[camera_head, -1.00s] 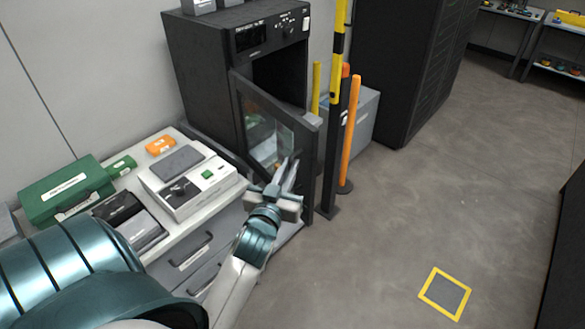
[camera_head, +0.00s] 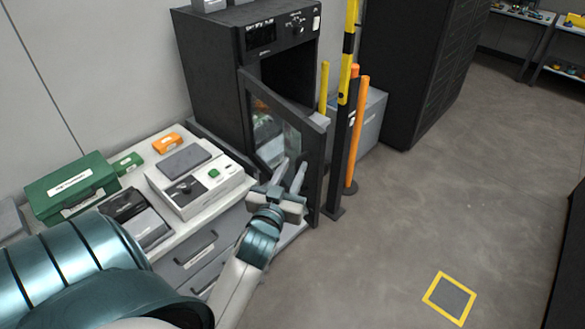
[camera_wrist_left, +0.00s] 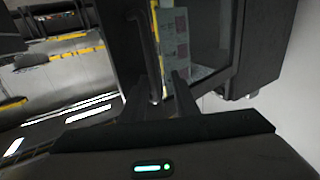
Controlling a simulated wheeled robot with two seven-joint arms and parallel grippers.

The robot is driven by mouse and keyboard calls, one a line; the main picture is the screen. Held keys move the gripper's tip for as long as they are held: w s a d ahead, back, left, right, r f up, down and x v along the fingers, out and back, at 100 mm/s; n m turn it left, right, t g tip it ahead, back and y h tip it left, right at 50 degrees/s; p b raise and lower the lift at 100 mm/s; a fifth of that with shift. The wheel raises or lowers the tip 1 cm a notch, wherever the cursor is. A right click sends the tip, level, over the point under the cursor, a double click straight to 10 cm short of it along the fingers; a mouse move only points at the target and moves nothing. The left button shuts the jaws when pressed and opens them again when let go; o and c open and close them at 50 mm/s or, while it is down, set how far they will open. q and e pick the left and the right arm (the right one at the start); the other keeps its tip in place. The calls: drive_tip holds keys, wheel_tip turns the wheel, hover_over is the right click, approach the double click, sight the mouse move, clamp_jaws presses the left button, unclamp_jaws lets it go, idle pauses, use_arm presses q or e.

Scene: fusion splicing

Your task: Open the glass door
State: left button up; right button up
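The glass door (camera_head: 313,165) has a dark frame and a clear pane. It stands swung part way out from the black oven-like cabinet (camera_head: 215,75). My left gripper (camera_head: 290,175) is at the front of the door near its free edge, with its two fingers apart. In the left wrist view, a dark bar handle (camera_wrist_left: 147,45) on the door reaches down between the fingertips (camera_wrist_left: 158,92). I cannot tell whether either finger touches it. The pane (camera_wrist_left: 205,35) shows beside it. My right gripper is not in view.
A grey drawer unit (camera_head: 190,265) stands left of the door, with a white device (camera_head: 215,192), a green case (camera_head: 72,187) and an orange box (camera_head: 167,143) on top. Dark, orange and yellow posts (camera_head: 357,135) stand just right of the door.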

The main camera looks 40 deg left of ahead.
use_arm(q)
drive_tip(key=b+v, duration=0.2)
drive_tip(key=v, duration=0.9)
drive_tip(key=shift+s, duration=0.15)
drive_tip(key=shift+d, duration=0.15)
